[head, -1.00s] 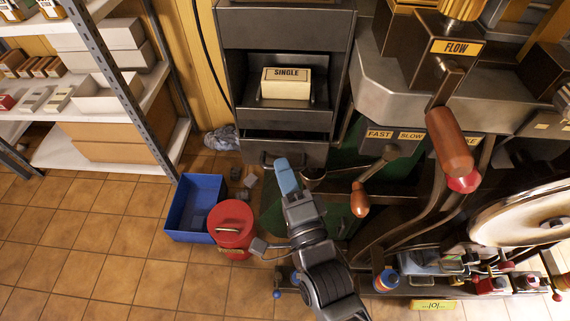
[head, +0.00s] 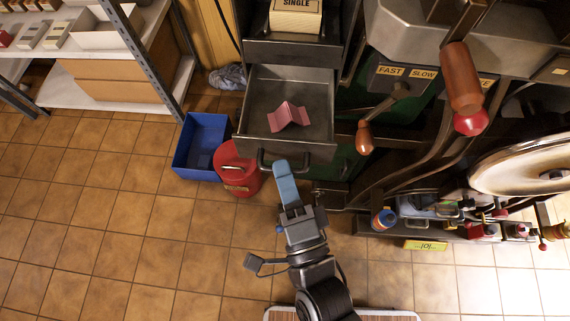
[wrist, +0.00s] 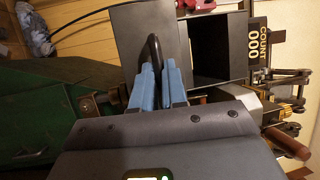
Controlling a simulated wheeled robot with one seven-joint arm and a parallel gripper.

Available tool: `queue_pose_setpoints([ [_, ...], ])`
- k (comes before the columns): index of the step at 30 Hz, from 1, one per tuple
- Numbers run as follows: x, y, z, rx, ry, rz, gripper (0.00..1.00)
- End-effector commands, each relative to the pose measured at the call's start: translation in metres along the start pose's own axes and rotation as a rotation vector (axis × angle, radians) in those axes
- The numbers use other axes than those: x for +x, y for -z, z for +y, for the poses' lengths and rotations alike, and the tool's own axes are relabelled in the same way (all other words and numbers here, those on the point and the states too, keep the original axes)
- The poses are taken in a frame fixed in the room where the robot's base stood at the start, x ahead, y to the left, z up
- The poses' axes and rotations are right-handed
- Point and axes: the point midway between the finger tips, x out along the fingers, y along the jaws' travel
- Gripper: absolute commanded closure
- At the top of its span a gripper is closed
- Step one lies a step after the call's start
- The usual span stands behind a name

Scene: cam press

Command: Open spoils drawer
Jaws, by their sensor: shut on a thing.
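The spoils drawer (head: 258,103) is pulled out from the dark cabinet in the head view, its inside showing. A folded pink piece (head: 289,117) lies in it. The drawer's dark bar handle (head: 266,164) is on its front face. In the wrist view my gripper's blue fingers (wrist: 158,85) are closed around the dark curved handle (wrist: 152,49). The fingertips' exact contact is partly hidden in the head view.
A blue bin (head: 201,148) and a red lidded can (head: 237,170) stand left of the drawer, the can close to its front corner. An orange-handled lever (head: 365,137) hangs to the right. Tiled floor (head: 130,220) in front is clear.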

Motion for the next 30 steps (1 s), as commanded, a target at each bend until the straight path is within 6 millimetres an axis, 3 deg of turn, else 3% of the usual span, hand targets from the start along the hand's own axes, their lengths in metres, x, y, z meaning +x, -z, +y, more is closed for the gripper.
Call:
queue_pose_setpoints([
  [6, -0.001, 0.000, 0.001, 0.001, -0.003, 0.000, 1.00],
  [7, -0.001, 0.000, 0.001, 0.001, -0.003, 0.000, 0.86],
  [14, 0.000, 0.000, 0.001, 0.000, -0.002, 0.000, 0.64],
  [23, -0.003, 0.000, 0.001, 0.001, -0.002, -0.001, 0.63],
  [30, -0.036, -0.001, 0.002, 0.001, -0.004, -0.003, 0.63],
])
